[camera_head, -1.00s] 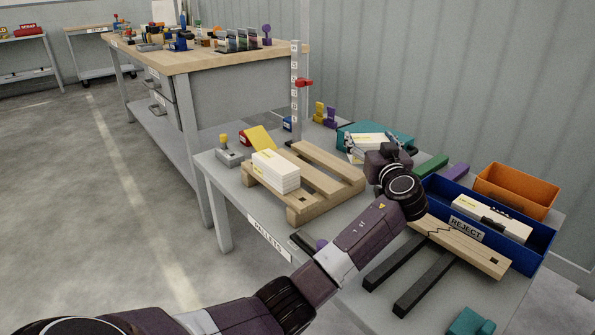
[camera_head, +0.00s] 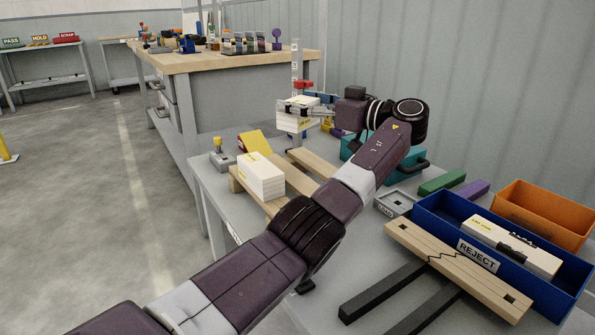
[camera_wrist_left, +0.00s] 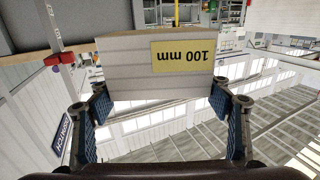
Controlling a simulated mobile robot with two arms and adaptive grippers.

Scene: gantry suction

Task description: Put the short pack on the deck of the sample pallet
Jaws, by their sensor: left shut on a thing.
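My left gripper (camera_head: 303,107) is shut on a white layered pack (camera_head: 292,124) and holds it in the air above the far part of the table. In the left wrist view the held pack (camera_wrist_left: 150,68) sits between the fingers (camera_wrist_left: 160,105), with a yellow "100 mm" label that reads upside down. The wooden pallet (camera_head: 314,162) lies on the table below and nearer, partly hidden by my left arm. Another white pack (camera_head: 261,175) stands on its left part. My right gripper is not in view.
A post with a red slider (camera_head: 303,85) stands behind the held pack. A teal crate (camera_head: 408,168) is beneath my wrist. The blue REJECT bin (camera_head: 430,205) holds a white pack, with a cracked wooden board in front. An orange bin (camera_head: 540,214) stands behind it.

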